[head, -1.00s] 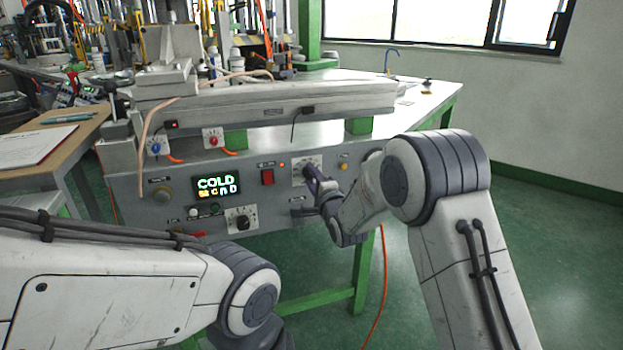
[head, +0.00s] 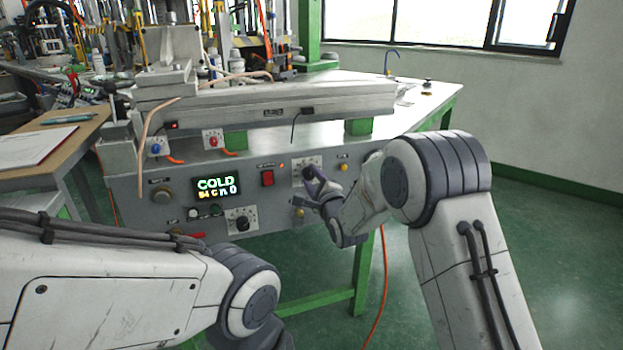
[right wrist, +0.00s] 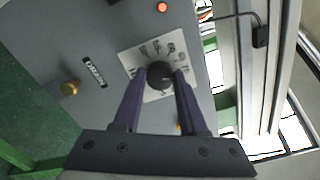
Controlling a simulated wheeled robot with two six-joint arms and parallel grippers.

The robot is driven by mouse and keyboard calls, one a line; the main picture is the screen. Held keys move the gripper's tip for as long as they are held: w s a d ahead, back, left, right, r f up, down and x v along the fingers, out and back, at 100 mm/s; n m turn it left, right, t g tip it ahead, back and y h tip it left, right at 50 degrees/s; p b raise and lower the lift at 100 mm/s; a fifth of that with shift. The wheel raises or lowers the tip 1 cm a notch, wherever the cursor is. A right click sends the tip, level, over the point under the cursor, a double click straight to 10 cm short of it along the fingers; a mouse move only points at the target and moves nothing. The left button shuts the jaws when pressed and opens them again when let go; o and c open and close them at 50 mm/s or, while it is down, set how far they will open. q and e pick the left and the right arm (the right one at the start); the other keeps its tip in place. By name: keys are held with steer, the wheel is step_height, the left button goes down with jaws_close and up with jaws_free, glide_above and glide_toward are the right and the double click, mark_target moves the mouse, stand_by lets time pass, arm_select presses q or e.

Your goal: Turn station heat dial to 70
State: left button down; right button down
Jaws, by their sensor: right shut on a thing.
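The station's front panel (head: 215,170) carries a black round dial on a pale scale plate (head: 304,165), right of the red switch. My right gripper (head: 312,178) is at this dial. In the right wrist view the black dial (right wrist: 160,75) sits between the fingertips of my right gripper (right wrist: 159,78), which are shut on it. The pale plate behind has small marks, too small to read, so I cannot tell the setting. The lit display (head: 216,187) reads "COLD" with coloured characters below. My left arm enters from the left; its gripper is out of view.
A second black dial (head: 241,222) sits lower on the panel. A red switch (head: 267,178) and a brass knob (head: 300,213) are close to my right gripper. An orange hose (head: 381,290) hangs at right.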

steer(key=shift+f, duration=0.1)
steer(key=shift+c, duration=2.2)
jaws_free()
steer(key=p+v, duration=0.1)
steer(key=v, duration=0.9)
steer(key=shift+s, duration=0.2)
steer(key=shift+d, duration=0.1)
